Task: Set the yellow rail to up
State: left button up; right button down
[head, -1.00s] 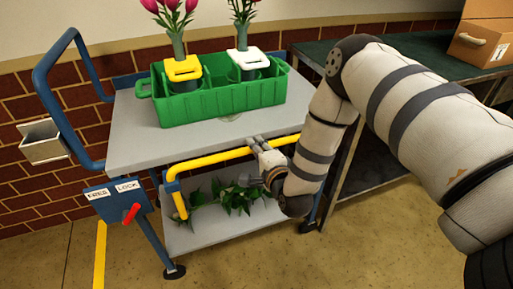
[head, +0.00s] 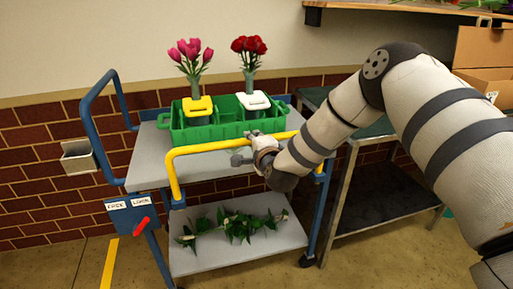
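The yellow rail (head: 212,148) is a bent bar on the front of the blue and grey cart. Its long top bar runs level above the front edge of the cart's top, and its left leg goes down to the cart frame. My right gripper (head: 245,148) is at the right part of the top bar. Its fingers look spread, one above the bar and one below; whether they touch it is too small to tell. My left gripper is not in view.
A green crate (head: 185,135) with two vases of flowers stands on the cart behind the rail. Leafy stems (head: 235,228) lie on the lower shelf. A FREE/LOCK plate with a red lever (head: 142,227) is at the left. A dark table (head: 375,205) stands close on the right.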

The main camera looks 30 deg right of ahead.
jog(key=shift+w+r, duration=0.15)
jog(key=shift+r, duration=0.4)
jog(key=c, duration=1.7)
grip_release()
jog(key=shift+o, duration=1.1)
jog(key=shift+f, duration=0.2)
jog(key=v, duration=1.2)
